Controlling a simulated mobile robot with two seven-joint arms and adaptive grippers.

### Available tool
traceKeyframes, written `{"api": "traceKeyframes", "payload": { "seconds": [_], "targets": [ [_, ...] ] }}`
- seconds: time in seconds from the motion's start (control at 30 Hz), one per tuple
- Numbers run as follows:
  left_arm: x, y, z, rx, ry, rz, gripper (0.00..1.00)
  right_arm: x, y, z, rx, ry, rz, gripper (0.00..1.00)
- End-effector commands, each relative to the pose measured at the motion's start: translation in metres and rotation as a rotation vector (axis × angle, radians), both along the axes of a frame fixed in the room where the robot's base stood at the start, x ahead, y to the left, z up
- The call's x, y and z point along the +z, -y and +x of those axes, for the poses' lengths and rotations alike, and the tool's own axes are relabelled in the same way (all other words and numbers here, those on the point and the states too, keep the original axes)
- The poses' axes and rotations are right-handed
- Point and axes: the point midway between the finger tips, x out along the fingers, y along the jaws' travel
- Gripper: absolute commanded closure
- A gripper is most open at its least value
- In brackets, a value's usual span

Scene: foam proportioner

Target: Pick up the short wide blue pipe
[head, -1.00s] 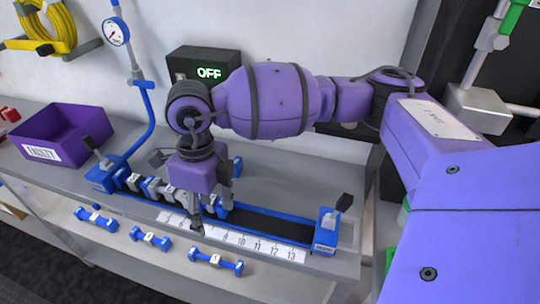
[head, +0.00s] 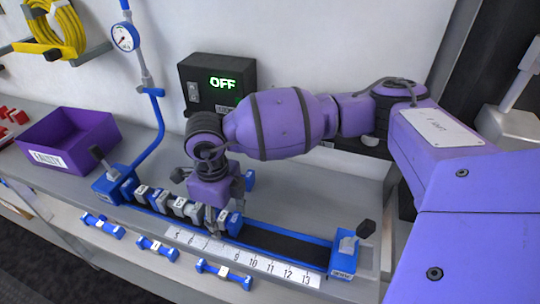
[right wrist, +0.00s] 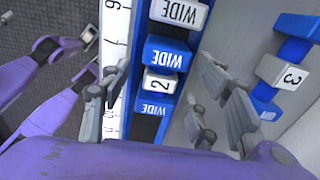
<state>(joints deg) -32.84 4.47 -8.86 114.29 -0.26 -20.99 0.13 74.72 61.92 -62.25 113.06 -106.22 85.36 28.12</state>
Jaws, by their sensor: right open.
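A blue pipe marked WIDE at both ends, with a white middle numbered 2 (right wrist: 160,81), lies in the rail between my right gripper's fingers in the right wrist view. In the head view a blue end of it (head: 233,224) shows at the right end of the row of pipes, beside the gripper. My right gripper (right wrist: 165,108) is open, pointing down, one finger on each side of the rail; it also shows in the head view (head: 214,218). I cannot tell whether the fingers touch the pipe. My left gripper is not seen.
Several grey pipes (head: 162,202) fill the rail's left part; its right part (head: 280,245) is empty. A blue pipe numbered 3 (right wrist: 285,71) lies behind. Three blue pipes (head: 158,248) lie in front. A purple FAULTY bin (head: 85,137) and an OFF box (head: 217,82) stand nearby.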

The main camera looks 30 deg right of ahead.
Motion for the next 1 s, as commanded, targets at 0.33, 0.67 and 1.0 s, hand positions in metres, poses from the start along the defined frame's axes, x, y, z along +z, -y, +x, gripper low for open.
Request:
{"api": "traceKeyframes", "payload": {
  "seconds": [0.33, 0.67, 1.0],
  "targets": [
    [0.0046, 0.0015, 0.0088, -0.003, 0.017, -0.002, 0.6, -0.0017, 0.0, 0.0, -0.001, -0.001, 0.001, 0.59],
    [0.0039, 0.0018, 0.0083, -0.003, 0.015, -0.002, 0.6, -0.0003, -0.0004, 0.0008, 0.0, 0.002, 0.002, 1.0],
    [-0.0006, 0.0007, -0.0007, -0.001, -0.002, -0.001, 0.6, 0.0055, -0.0007, 0.0017, 0.0, 0.004, 0.003, 1.0]
  ]
}}
